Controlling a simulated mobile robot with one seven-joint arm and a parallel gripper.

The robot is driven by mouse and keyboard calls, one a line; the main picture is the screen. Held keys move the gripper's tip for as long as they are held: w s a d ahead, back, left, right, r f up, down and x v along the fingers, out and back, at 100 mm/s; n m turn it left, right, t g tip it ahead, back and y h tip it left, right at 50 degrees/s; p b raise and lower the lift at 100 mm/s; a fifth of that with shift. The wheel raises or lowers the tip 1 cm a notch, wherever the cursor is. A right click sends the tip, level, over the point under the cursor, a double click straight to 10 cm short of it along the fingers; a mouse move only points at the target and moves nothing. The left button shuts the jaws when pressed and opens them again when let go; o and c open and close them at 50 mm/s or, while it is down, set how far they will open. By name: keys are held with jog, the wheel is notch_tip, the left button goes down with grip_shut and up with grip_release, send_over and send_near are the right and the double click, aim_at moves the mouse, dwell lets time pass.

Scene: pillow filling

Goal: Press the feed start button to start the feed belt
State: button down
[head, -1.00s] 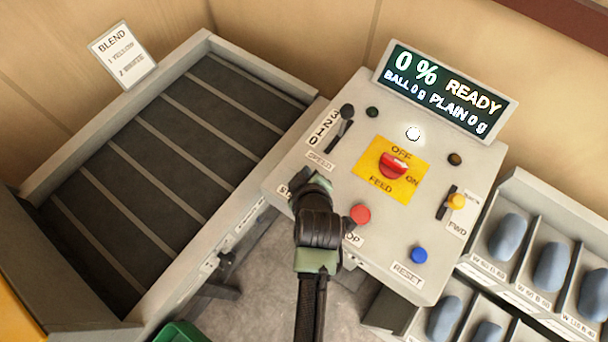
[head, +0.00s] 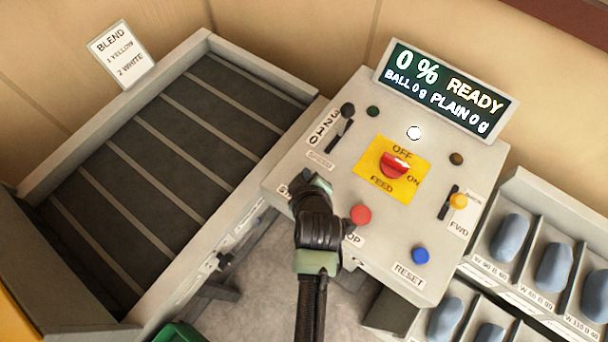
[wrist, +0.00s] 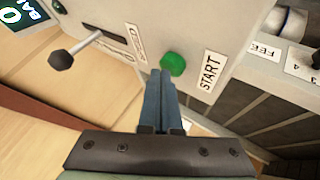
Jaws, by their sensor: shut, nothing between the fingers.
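The green start button (wrist: 173,63) sits on the control panel (head: 330,190) beside a label reading START (wrist: 211,73). In the head view my gripper and wrist hide the button. My gripper (wrist: 160,74) is shut and empty, its fingertips right at the lower edge of the green button in the wrist view. I cannot tell whether they touch it. The feed belt (head: 150,170) is a dark slatted conveyor left of the panel. The display (head: 445,90) reads 0 %, READY, BALL 0 g, PLAIN 0 g.
A red stop button (head: 361,214) is just right of my gripper. A blue reset button (head: 420,255), a red feed selector (head: 394,166), a speed lever (head: 347,111) and a yellow-knobbed lever (head: 458,201) are also on the panel. Bins with blue-grey items (head: 508,238) stand at right.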

jog(key=shift+f, duration=0.35)
dwell(0.5)
jog(key=shift+r+p, duration=0.65)
jog(key=shift+r, duration=0.3)
notch_tip(320, 180, up, 5)
jog(key=p, duration=0.4)
dwell(0.6)
